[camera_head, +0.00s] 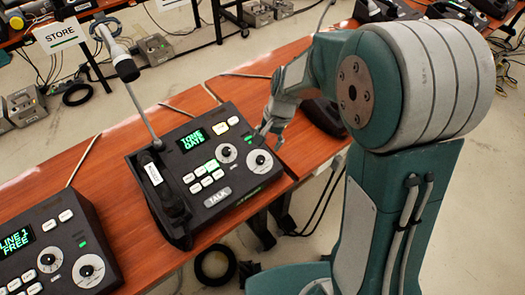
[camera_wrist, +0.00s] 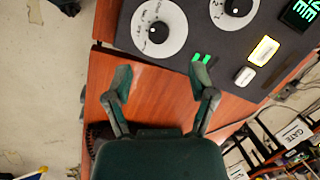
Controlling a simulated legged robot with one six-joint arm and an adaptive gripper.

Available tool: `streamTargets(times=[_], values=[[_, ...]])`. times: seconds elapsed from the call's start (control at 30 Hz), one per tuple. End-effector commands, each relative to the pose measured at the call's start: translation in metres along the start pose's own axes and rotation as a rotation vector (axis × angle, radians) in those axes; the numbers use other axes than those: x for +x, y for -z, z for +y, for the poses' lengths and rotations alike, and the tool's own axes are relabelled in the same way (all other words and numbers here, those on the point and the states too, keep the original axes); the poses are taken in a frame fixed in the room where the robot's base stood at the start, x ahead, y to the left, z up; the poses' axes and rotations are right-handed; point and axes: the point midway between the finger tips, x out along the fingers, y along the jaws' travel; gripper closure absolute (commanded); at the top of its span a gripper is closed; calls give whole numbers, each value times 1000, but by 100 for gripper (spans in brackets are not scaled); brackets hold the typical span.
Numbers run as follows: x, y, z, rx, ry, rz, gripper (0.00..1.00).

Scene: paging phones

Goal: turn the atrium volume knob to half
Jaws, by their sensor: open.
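In the wrist view the larger knob (camera_wrist: 158,32) and the smaller knob (camera_wrist: 236,7) show near the top. The dial labels are too small to tell which is atrium. My gripper (camera_wrist: 160,79) is open and empty, its fingertips just short of the larger dial. In the head view my gripper (camera_head: 268,134) is beside the phone's right edge.
A handset (camera_head: 163,187) lies on the phone's left side, with a gooseneck microphone (camera_head: 127,72) above it. Another phone (camera_head: 55,250) reading "LINE 1 FREE" stands at lower left. A dark phone (camera_head: 322,115) is partly hidden behind my arm. Bare desk (camera_head: 125,210) lies between the phones.

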Motion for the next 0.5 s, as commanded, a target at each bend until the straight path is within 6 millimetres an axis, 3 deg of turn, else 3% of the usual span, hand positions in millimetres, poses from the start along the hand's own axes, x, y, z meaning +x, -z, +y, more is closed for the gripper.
streamTargets(times=[0.2,0.5], values=[[-31,0,-1,0,0,1,27],[-36,0,0,1,-2,-1,27]])
